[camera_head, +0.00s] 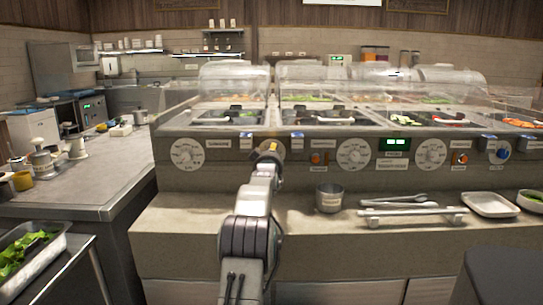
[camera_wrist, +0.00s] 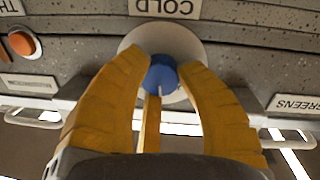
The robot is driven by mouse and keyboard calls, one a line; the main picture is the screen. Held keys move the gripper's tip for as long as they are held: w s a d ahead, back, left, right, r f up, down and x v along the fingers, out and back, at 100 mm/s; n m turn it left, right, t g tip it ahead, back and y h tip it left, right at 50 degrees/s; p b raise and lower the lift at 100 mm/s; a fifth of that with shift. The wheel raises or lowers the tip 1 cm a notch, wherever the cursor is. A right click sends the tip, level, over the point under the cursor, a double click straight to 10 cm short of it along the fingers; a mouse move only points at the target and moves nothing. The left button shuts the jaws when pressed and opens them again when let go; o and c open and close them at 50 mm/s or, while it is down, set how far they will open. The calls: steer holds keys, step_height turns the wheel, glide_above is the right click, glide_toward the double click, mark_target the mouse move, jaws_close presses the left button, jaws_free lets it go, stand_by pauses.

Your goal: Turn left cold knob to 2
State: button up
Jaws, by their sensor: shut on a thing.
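The left cold knob (camera_wrist: 162,76) is blue and sits on a round pale dial plate (camera_wrist: 190,42) in the wrist view, by an upside-down "COLD" label (camera_wrist: 166,7). My gripper (camera_wrist: 163,80) has its yellow fingers closed around the knob's sides. A small pale mark shows on the knob's near edge. I cannot read any numbers on the plate. In the head view my gripper (camera_head: 268,150) reaches the counter's front panel and hides this knob.
Large white dials (camera_head: 187,153) line the panel, with an orange button (camera_head: 316,158) right of my gripper. Another blue knob (camera_head: 497,151) is at the far right. A metal cup (camera_head: 329,197), tongs (camera_head: 392,201) and a white tray (camera_head: 491,204) lie on the ledge below.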

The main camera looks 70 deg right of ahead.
steer(key=shift+w+m, duration=0.1)
steer(key=shift+m, duration=0.6)
steer(key=o, duration=1.2)
steer(key=v, duration=1.2)
stand_by(0.5)
